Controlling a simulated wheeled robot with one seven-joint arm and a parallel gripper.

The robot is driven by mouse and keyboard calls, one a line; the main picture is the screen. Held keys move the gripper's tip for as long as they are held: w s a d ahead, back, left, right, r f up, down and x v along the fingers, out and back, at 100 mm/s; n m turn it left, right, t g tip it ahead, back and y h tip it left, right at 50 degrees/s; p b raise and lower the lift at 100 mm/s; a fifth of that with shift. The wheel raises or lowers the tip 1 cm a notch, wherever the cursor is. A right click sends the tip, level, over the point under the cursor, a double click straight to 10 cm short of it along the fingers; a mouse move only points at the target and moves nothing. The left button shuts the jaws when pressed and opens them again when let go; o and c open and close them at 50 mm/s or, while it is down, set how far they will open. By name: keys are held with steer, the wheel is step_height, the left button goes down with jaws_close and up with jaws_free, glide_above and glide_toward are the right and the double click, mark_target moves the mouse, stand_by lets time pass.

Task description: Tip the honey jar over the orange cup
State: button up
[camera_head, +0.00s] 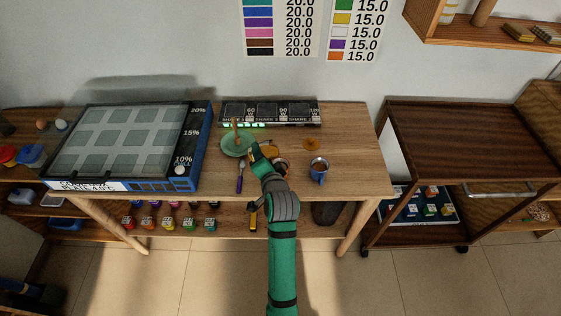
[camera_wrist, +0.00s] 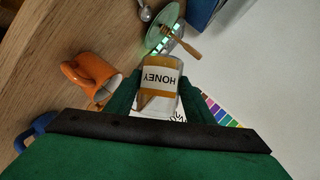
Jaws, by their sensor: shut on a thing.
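My gripper (camera_wrist: 155,90) is shut on the honey jar (camera_wrist: 158,78), an amber jar with a white HONEY label that reads upside down in the wrist view. The orange cup (camera_wrist: 84,74) is to the left of the jar in the wrist view, apart from it, with its pale inside showing. I cannot tell how full the cup is, nor see honey flowing.
A green plate (camera_head: 232,146) with a wooden dipper is left of my gripper. A blue mug (camera_head: 318,169) stands to the right, before an orange round thing (camera_head: 311,143). A purple-handled utensil (camera_head: 240,177) lies near the front edge. A large blue-sided panel box (camera_head: 195,140) fills the left.

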steer(key=shift+d+r+b, duration=0.2)
steer(key=shift+b, duration=0.1)
stand_by(0.6)
steer(key=shift+a, duration=0.15)
steer(key=shift+r+m+y+b, duration=0.1)
steer(key=shift+m+y+b, duration=0.2)
steer(key=shift+m, duration=0.1)
stand_by(0.5)
